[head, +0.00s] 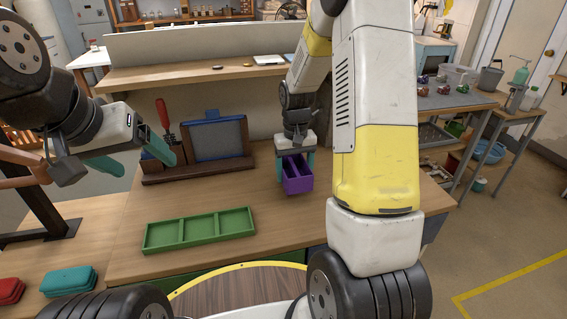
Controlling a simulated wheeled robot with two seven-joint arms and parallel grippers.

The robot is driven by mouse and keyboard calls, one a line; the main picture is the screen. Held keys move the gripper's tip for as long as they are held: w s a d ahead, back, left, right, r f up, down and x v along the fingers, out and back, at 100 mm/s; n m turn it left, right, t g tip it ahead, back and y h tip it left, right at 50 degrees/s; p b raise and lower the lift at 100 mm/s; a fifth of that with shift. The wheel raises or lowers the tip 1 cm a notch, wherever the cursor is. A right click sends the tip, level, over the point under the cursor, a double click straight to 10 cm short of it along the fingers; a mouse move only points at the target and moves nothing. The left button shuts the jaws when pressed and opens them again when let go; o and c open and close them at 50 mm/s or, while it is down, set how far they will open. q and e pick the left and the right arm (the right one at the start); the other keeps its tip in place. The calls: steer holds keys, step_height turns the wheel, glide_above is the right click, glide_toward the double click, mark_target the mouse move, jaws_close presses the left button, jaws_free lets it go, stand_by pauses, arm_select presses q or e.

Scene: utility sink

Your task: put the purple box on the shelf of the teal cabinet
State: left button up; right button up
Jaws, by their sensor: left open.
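The purple box (298,184) is a small open tray with a divider, over the middle of the wooden bench. My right gripper (296,160) comes down on it from above, with teal fingers against its two sides. It appears shut on the box. I cannot tell whether the box's bottom touches the bench. My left gripper (132,157) is at the left above the bench, open and empty, its teal fingers spread well apart. I cannot make out a teal cabinet or its shelf in this view.
A green three-part tray (199,230) lies at the bench's front. A dark framed panel (217,141) and a red-handled clamp (163,118) stand behind it. Teal (68,281) and red (9,290) cases lie at the lower left. A raised wooden shelf (190,74) runs along the back.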

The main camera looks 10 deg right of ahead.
mark_target(295, 175)
steer(key=w, duration=0.1)
steer(key=w+d, duration=0.1)
steer(key=w, duration=0.1)
steer(key=shift+f, duration=1.9)
steer(key=shift+f, duration=0.15)
steer(key=o, duration=1.4)
steer(key=shift+o, duration=0.2)
